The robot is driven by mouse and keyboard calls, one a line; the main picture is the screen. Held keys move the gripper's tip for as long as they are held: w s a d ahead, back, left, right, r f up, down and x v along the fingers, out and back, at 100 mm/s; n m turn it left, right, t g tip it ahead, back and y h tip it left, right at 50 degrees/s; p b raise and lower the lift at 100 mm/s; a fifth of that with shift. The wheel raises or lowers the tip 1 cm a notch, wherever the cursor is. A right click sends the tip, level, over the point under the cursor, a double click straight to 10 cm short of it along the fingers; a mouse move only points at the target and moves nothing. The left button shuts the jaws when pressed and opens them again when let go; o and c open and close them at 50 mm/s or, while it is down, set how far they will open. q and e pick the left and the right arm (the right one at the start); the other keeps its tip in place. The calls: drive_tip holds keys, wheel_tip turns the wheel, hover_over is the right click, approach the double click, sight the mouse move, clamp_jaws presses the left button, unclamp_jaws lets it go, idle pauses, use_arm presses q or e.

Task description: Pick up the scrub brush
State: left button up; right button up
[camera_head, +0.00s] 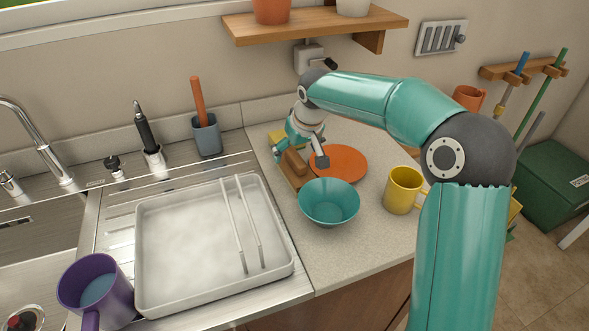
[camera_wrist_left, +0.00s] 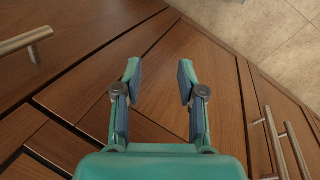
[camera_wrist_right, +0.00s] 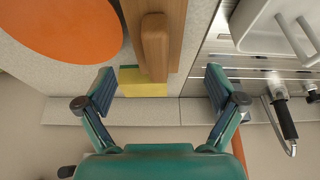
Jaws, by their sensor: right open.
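A wooden block with a raised brown grip, which looks like the scrub brush (camera_head: 290,164), lies on the counter right of the drying tray. In the right wrist view its grip (camera_wrist_right: 155,45) shows ahead, between the lines of the fingers. My right gripper (camera_head: 301,150) is open and empty above its far end, partly hiding it; it also shows in the right wrist view (camera_wrist_right: 160,88). I cannot tell the exact height gap. My left gripper (camera_wrist_left: 158,72) is open and empty in front of wooden cabinet fronts; the head view does not show it.
A yellow sponge (camera_wrist_right: 145,88) lies at the block's far end. An orange plate (camera_head: 345,160), teal bowl (camera_head: 329,205) and yellow mug (camera_head: 403,190) crowd its right side. The white tray (camera_head: 160,235) is left. A grey cup (camera_head: 206,137) holds an orange-handled tool.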

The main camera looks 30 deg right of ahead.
sight(295, 156)
drive_tip(key=x, duration=0.2)
drive_tip(key=p+x, duration=0.1)
drive_tip(key=x, duration=0.2)
drive_tip(key=shift+d, duration=0.2)
drive_tip(key=shift+w+f, duration=0.2)
drive_tip(key=shift+f, duration=0.35)
drive_tip(key=c, duration=1.3)
drive_tip(key=shift+c, duration=0.2)
drive_tip(key=shift+r, duration=0.1)
